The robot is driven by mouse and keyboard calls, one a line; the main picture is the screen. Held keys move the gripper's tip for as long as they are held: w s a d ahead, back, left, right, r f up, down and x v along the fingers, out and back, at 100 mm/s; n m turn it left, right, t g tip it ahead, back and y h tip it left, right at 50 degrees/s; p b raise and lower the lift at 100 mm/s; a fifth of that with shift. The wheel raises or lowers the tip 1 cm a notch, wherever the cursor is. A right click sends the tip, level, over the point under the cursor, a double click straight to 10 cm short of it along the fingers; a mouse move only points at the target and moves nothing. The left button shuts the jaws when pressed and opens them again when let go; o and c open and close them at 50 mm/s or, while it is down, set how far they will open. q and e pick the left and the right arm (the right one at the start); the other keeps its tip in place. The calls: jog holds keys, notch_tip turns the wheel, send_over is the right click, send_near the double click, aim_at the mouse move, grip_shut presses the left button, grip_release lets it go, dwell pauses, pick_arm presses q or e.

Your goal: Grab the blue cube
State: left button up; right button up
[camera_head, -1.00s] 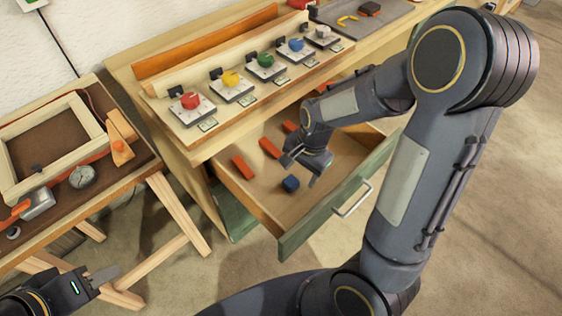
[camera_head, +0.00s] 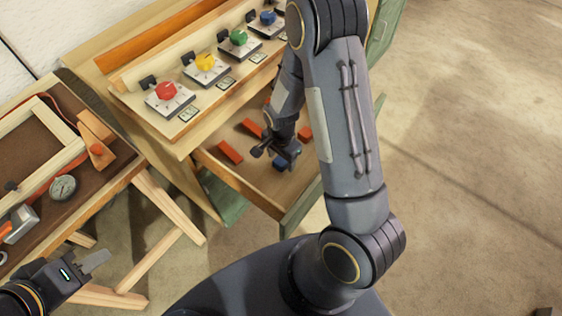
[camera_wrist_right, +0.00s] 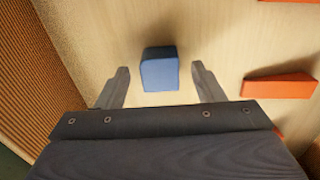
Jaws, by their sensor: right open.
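The blue cube (camera_head: 280,163) lies on the floor of the open drawer (camera_head: 236,183), partly hidden by my right gripper in the head view. In the right wrist view the blue cube (camera_wrist_right: 160,70) lies ahead of and between the two fingers. My right gripper (camera_head: 275,152) is open and empty, over the drawer; its fingers (camera_wrist_right: 160,85) stand apart on either side of the cube with gaps to both. My left gripper (camera_head: 97,262) is at the lower left, away from the cube; how far its jaws are apart does not show.
Several orange blocks (camera_head: 230,152) lie in the drawer, one (camera_wrist_right: 279,86) right of the right finger in the wrist view. A panel with coloured knobs (camera_head: 166,91) stands above the drawer. A side table (camera_head: 110,178) with a frame and gauge (camera_head: 63,188) is at left.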

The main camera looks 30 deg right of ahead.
jog(key=c, duration=1.1)
